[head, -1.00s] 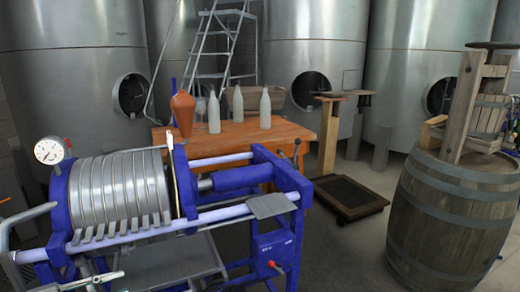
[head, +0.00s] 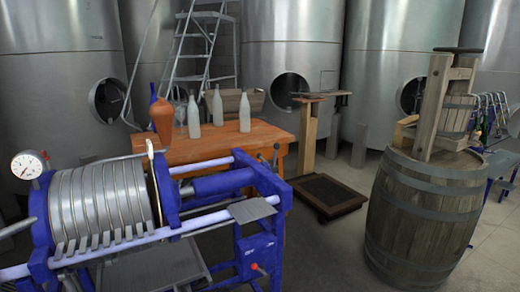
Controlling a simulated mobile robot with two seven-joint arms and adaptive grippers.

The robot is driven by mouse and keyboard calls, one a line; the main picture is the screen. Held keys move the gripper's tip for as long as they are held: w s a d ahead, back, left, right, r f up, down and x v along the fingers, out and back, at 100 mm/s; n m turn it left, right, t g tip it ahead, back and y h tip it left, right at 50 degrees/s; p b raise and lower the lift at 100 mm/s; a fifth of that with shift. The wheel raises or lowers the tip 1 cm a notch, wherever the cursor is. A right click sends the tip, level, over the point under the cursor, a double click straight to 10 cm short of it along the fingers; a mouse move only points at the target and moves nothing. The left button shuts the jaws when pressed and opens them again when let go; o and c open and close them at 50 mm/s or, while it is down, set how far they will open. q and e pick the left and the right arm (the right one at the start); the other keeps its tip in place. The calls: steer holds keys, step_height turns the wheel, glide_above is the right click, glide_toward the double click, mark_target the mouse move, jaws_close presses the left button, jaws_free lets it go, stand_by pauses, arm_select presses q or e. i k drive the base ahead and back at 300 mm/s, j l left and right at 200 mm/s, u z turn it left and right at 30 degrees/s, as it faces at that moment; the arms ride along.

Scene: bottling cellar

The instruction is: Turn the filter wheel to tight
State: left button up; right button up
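The plate filter (head: 265,205) stands at the lower left, with a blue frame and a pack of ribbed metal plates (head: 100,200). A round white gauge (head: 27,165) sits at its left end. A blue cylinder (head: 222,182) runs from the plates to the right end frame. A short dark-tipped handle (head: 276,152) stands up behind that end frame; a full wheel rim cannot be made out, and its setting cannot be read. Neither of my grippers is in view.
An orange-brown table (head: 210,148) with pale bottles (head: 245,112) and an orange vessel (head: 163,118) stands behind the filter. A low platform scale (head: 328,195) and a barrel (head: 425,220) bearing a wooden press stand right. Open floor (head: 325,250) lies between filter and barrel.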

mark_target(275, 170)
steer(key=i+l+u, duration=0.1)
steer(key=l, duration=0.2)
steer(key=i+l+u, duration=0.1)
steer(key=l, duration=0.25)
steer(key=i+l+u, duration=0.1)
steer(key=l, duration=0.25)
steer(key=i+l+u, duration=0.1)
steer(key=l, duration=0.25)
steer(key=i+l+u, duration=0.1)
steer(key=l, duration=0.25)
steer(key=i+l+u, duration=0.1)
steer(key=l+u, duration=0.2)
steer(key=u, duration=0.15)
steer(key=i+l+u, duration=0.1)
steer(key=l+u, duration=1.4)
steer(key=l, duration=0.25)
steer(key=l+u, duration=0.35)
steer(key=l, duration=0.3)
steer(key=l+u, duration=0.35)
steer(key=l, duration=0.3)
